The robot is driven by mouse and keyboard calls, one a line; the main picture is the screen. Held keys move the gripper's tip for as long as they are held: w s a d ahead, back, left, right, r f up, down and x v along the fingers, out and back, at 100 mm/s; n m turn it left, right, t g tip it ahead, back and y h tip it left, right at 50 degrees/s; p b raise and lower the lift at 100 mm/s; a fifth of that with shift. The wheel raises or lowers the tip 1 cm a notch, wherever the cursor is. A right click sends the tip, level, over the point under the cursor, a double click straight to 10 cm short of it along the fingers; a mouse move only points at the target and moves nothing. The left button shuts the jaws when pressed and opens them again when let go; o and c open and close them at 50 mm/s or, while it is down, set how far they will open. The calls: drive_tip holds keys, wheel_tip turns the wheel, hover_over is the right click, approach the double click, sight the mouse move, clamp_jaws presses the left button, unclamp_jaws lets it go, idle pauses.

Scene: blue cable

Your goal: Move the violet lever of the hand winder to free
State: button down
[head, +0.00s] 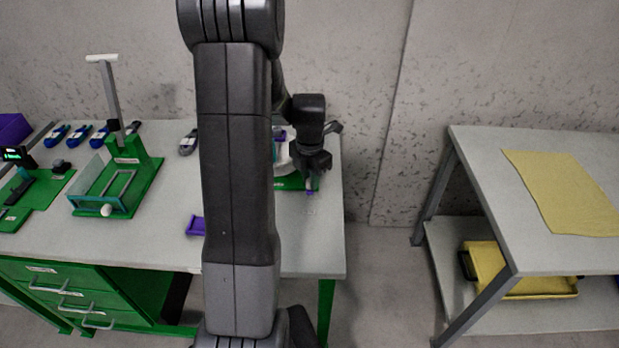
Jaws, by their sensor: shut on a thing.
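The hand winder stands at the right end of the left workbench, partly hidden behind my arm. Its green base (288,184) and white drum (283,158) show in part. A small violet piece, which looks like the lever (310,192), shows just below my gripper's fingers at the right of the base. My gripper (312,181) points down there and is shut on it. The fingers are small and dark, so the exact grip and the lever's position cannot be made out.
My arm crosses the middle of the view. A green press-like stand (128,150) with a clear-walled tray is at the left. Several blue tools lie along the back. A violet holder (196,225) lies near the front edge. A second table (470,150) with a yellow mat (560,190) stands right, across a gap.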

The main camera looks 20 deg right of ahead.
drive_tip(key=shift+r, duration=0.1)
drive_tip(key=c, duration=1.3)
unclamp_jaws()
wheel_tip(320, 180, up, 14)
drive_tip(key=shift+w+f, duration=0.1)
drive_tip(key=shift+f, duration=0.05)
wheel_tip(320, 180, down, 14)
